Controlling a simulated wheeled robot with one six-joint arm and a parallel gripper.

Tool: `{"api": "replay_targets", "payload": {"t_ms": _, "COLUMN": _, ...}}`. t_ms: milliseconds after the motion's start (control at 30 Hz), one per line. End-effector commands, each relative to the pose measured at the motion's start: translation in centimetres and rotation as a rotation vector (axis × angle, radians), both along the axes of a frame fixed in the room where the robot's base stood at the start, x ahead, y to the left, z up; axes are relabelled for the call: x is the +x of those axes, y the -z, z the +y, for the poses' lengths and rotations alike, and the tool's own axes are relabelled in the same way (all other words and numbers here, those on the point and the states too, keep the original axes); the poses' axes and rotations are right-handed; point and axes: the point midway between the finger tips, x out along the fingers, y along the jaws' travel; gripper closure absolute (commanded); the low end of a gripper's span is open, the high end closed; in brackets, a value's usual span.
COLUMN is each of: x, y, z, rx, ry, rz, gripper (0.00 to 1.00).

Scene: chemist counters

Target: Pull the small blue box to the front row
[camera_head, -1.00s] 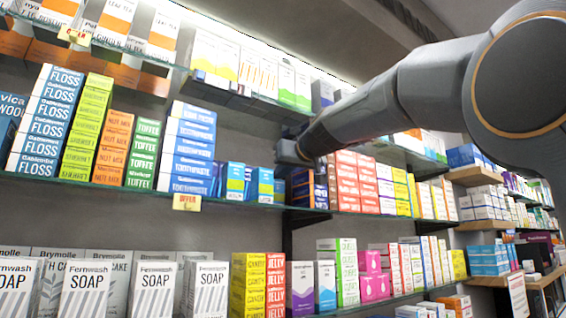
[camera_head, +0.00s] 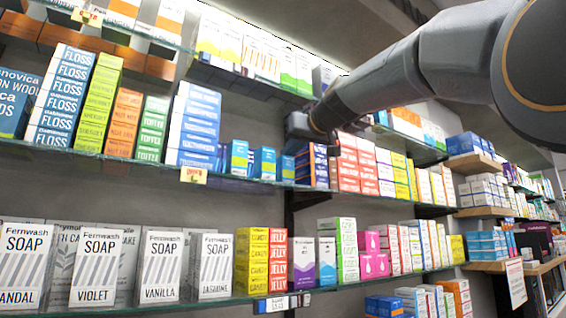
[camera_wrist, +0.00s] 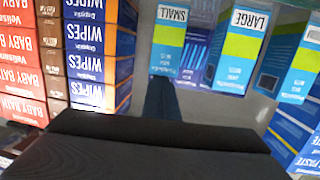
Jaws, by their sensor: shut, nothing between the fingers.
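The small blue box (camera_head: 287,168), with a green band, stands on the middle shelf beside the blue-and-orange wipes boxes. In the wrist view the box marked SMALL (camera_wrist: 169,42) is at the top centre. A box marked LARGE (camera_wrist: 242,48) is beside it and also shows in the head view (camera_head: 264,163). My gripper (camera_head: 297,126) is above the small box in the head view. In the wrist view its shut, empty fingers (camera_wrist: 160,88) point towards the end of the SMALL box. I cannot tell whether they touch it.
The wipes boxes (camera_head: 312,166) and the toothpaste stack (camera_head: 194,130) flank the gap. A third blue and green box (camera_head: 237,158) stands near the stack. The glass shelf (camera_head: 240,184) has a narrow front edge. A shelf of white boxes (camera_head: 250,58) is overhead.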

Motion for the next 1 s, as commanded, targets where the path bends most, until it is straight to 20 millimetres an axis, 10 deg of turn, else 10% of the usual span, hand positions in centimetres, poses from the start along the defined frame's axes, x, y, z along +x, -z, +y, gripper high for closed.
{"api": "replay_targets", "payload": {"t_ms": 1000, "x": -2.5, "y": -0.2, "z": -1.4, "rx": -0.010, "ry": -0.004, "rz": 0.025, "gripper": 1.00}}
